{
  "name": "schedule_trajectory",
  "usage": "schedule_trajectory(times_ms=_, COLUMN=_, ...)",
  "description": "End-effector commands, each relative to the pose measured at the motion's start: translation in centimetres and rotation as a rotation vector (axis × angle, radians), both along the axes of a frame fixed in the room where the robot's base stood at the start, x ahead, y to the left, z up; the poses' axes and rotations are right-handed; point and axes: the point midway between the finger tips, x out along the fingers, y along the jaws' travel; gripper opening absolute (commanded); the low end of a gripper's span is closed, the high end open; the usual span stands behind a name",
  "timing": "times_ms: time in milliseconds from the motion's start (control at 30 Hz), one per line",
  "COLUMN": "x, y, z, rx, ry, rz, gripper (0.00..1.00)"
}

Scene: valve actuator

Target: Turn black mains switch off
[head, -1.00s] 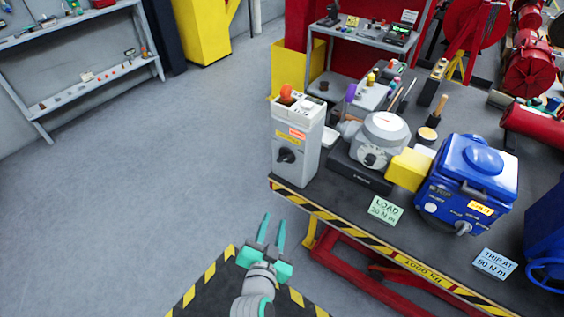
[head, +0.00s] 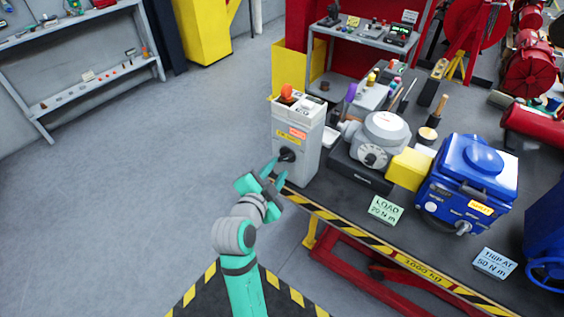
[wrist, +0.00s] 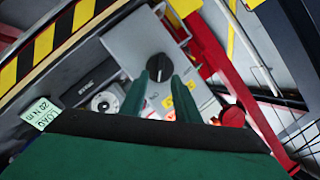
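The black mains switch (head: 287,155) is a round knob on the front of a grey box (head: 309,158) at the left end of the bench. In the wrist view the black switch (wrist: 159,67) lies just beyond and between the two green fingertips. My gripper (head: 275,172) is open in front of the box, close to the knob. I see nothing between its fingers, which also show in the wrist view (wrist: 160,78). I cannot tell whether the fingertips touch the knob or its plate. In the head view a finger comes close to the knob's edge.
An orange-red button (head: 287,91) tops the grey box. A grey actuator with a round dial (head: 373,156), a yellow block (head: 409,169) and a blue unit (head: 466,185) stand to its right. The bench has a striped front edge (head: 376,243). The floor at left (head: 130,180) is clear.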

Motion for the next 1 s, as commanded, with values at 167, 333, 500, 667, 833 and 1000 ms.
schedule_trajectory(times_ms=167, x=2.7, y=-1.0, z=-0.8, rx=0.0, ry=0.001, rz=-0.001, gripper=0.29)
schedule_trajectory(times_ms=333, x=4.3, y=-1.6, z=-1.3, rx=0.0, ry=0.0, rz=-0.001, gripper=0.29)
schedule_trajectory(times_ms=500, x=4.9, y=-1.7, z=-1.5, rx=0.0, ry=0.0, rz=0.0, gripper=0.29)
schedule_trajectory(times_ms=667, x=4.9, y=-1.8, z=-1.5, rx=0.0, ry=-0.001, rz=0.001, gripper=0.29)
schedule_trajectory(times_ms=833, x=4.9, y=-1.8, z=-1.5, rx=-0.001, ry=0.0, rz=0.0, gripper=0.07)
schedule_trajectory(times_ms=1000, x=4.9, y=-1.8, z=-1.5, rx=-0.001, ry=0.0, rz=0.0, gripper=0.0)
